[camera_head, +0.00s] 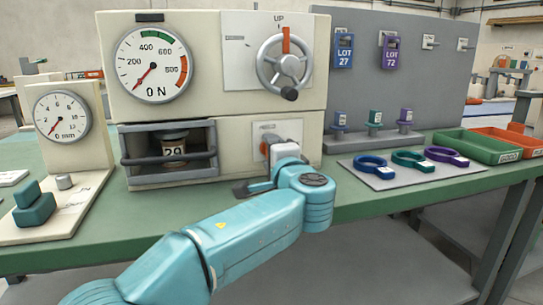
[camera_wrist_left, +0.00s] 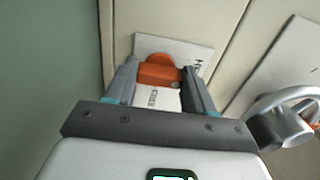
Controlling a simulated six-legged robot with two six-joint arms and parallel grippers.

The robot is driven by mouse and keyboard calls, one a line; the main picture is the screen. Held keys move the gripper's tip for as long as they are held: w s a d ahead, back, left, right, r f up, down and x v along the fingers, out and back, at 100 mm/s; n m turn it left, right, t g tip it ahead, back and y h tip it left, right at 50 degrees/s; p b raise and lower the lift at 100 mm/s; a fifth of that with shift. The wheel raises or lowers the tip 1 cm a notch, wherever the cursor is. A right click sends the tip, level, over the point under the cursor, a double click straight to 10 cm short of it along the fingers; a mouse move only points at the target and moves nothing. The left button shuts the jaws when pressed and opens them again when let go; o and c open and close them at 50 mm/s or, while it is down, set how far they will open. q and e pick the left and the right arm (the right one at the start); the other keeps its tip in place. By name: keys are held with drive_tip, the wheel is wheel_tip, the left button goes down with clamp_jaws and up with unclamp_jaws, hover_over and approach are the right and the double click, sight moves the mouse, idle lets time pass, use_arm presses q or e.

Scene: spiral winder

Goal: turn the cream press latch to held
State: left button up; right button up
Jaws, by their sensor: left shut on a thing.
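The cream press (camera_head: 215,95) stands on the green bench with its dial reading near 0 N. Its latch (camera_head: 264,148) is on the lower right of the front, over a pale plate. Part of the plate's lettering is covered. My right gripper is not in view.
A handwheel (camera_head: 285,62) with a dark knob sits above the latch. A barred window (camera_head: 170,153) with a piece marked 29 is to the left. Coloured rings (camera_head: 410,160) lie on a grey mat to the right, near green and orange trays (camera_head: 478,147).

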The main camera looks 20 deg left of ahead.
use_arm(q)
drive_tip(key=o, duration=1)
drive_tip(key=shift+o, duration=0.2)
drive_tip(key=p+v, duration=0.1)
drive_tip(key=v, duration=1.5)
drive_tip(key=shift+s+d, duration=0.15)
